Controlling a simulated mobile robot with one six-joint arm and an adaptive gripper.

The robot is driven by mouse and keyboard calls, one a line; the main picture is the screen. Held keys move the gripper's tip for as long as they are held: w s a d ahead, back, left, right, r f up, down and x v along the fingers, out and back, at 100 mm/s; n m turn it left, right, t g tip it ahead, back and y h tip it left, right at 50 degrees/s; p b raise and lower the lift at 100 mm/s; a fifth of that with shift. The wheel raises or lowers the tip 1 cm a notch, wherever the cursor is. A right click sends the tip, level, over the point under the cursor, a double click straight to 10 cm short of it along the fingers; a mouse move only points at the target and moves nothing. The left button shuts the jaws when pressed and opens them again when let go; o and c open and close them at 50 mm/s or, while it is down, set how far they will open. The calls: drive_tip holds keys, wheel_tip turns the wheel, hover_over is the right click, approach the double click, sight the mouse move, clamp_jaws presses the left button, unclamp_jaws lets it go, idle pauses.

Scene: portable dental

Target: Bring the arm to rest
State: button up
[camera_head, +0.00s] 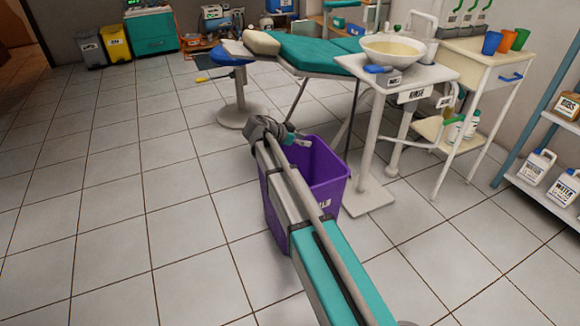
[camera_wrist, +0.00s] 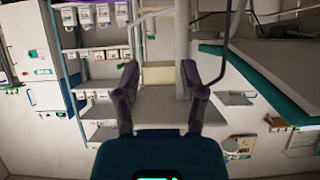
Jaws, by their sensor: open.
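My gripper shows in the wrist view (camera_wrist: 159,75) with its two dark fingers spread apart and nothing between them. In the head view my arm reaches forward over a purple bin (camera_head: 325,172). The arm's far end is beside the bin's upper left rim, and it hides part of the bin. The fingertips are too small to make out clearly there. The bin stands upright on the floor with its open top facing up.
A white stand (camera_head: 415,75) with a basin (camera_head: 393,50) is right of the bin. A teal dental chair (camera_head: 310,52) and blue stool (camera_head: 233,52) are behind. A cart (camera_head: 478,62) with cups and a shelf (camera_head: 540,190) with jugs stand right. The left floor (camera_head: 110,210) is clear.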

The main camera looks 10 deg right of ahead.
drive_tip(key=s+d+r+n+g+y+p, duration=0.15)
drive_tip(key=s+n+y+p, duration=0.5)
drive_tip(key=s, duration=0.85)
drive_tip(key=s+d+r+n+g+y+p, duration=0.15)
drive_tip(key=s+n+y+p, duration=0.5)
drive_tip(key=s, duration=0.75)
wheel_tip(320, 180, up, 38)
drive_tip(key=a+n+h+p, duration=0.1)
drive_tip(key=p, duration=3.7)
drive_tip(key=shift+r+g, duration=0.2)
drive_tip(key=shift+g, duration=0.2)
drive_tip(key=shift+w+f, duration=0.1)
